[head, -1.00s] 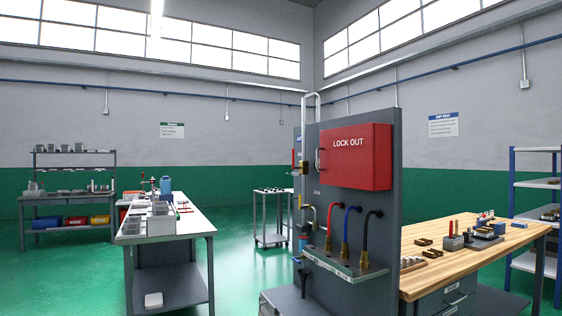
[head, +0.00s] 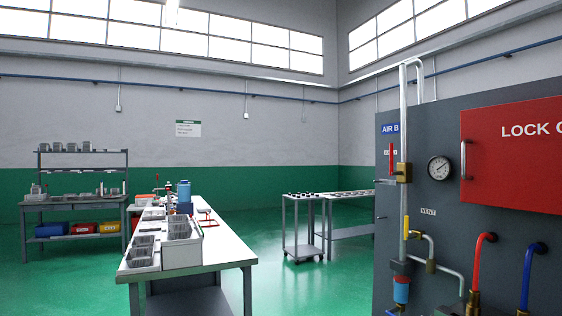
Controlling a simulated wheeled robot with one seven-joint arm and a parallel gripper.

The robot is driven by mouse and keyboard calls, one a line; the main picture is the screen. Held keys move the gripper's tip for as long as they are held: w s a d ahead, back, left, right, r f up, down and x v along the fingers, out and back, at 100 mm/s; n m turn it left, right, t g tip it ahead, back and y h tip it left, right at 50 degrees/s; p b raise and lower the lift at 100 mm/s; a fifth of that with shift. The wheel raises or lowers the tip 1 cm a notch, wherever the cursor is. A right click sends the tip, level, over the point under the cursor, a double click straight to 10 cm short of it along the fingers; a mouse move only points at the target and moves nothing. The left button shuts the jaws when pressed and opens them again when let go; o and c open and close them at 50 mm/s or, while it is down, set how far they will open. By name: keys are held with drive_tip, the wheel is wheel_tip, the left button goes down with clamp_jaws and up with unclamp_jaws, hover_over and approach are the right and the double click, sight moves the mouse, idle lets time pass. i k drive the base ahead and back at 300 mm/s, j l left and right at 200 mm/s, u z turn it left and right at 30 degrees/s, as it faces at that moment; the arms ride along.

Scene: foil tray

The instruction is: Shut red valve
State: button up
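The red valve handle (head: 392,154) is on the left side of the grey panel (head: 455,250), on the right of the head view. The handle stands upright, in line with the vertical silver pipe, beside a brass valve body (head: 403,172). Below it, a yellow handle (head: 407,226) stands upright on the same pipe, near a "VENT" label (head: 428,211). My gripper is not in view.
The panel also carries a pressure gauge (head: 439,167), a red "LOCK OUT" box (head: 510,155) and red and blue hoses. A white workbench (head: 190,255) stands at left and a wheeled cart (head: 304,230) behind. Green floor between bench and panel is clear.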

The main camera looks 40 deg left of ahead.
sight(392, 172)
drive_tip(key=i+j+u, duration=0.4)
drive_tip(key=i, duration=0.2)
drive_tip(key=i+u, duration=0.35)
drive_tip(key=i, duration=0.85)
